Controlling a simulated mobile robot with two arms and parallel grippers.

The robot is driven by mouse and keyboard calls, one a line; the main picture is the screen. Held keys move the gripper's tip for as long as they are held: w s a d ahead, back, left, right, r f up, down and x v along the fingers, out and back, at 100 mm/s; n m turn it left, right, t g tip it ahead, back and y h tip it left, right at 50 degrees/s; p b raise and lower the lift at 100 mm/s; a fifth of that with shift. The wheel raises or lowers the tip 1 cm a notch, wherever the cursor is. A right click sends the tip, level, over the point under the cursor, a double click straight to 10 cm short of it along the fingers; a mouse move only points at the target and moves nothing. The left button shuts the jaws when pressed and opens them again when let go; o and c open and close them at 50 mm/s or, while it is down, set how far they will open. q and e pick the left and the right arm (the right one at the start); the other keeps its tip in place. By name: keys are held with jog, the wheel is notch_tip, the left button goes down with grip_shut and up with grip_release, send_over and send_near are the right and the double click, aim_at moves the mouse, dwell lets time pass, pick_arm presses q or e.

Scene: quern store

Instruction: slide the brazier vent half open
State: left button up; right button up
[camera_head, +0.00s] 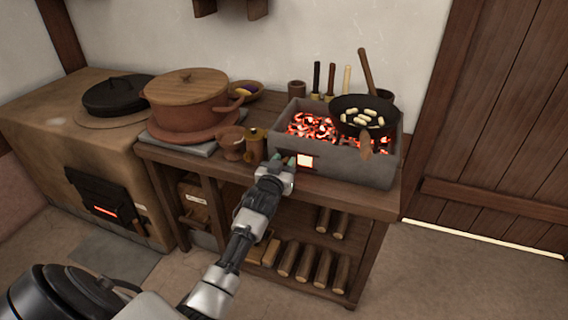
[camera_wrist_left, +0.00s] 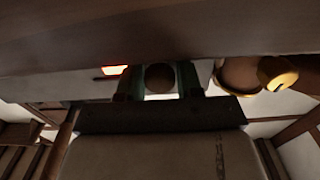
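The brazier (camera_head: 350,168) is a grey box of glowing coals on the wooden bench. A small bright vent opening (camera_head: 305,160) shows in its front wall, and a red-orange glow also shows in the left wrist view (camera_wrist_left: 114,70). My left gripper (camera_head: 283,160) is at the front wall, just left of the glow. In the left wrist view my left gripper (camera_wrist_left: 160,80) has its teal fingers on both sides of a round dark knob (camera_wrist_left: 159,78), with hardly any gap. The fingers hide the knob in the head view. My right gripper is not in view.
A black pan (camera_head: 350,103) with pale pieces sits over the brazier's right part. A wooden cup (camera_head: 255,146) and a small bowl (camera_head: 231,142) stand close left of the gripper. A lidded pot (camera_head: 188,100) is farther left. Logs (camera_head: 305,262) lie on the lower shelf.

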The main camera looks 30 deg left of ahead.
pick_arm(q)
grip_shut()
jog(key=shift+d, duration=0.2)
jog(key=shift+w+d+p, duration=0.25)
jog(key=shift+d+p, duration=0.3)
jog(key=shift+d, duration=0.55)
jog(key=shift+o, duration=2.2)
grip_release()
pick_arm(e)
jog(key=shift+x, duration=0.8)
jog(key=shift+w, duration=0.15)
pick_arm(q)
jog(key=shift+s, duration=0.1)
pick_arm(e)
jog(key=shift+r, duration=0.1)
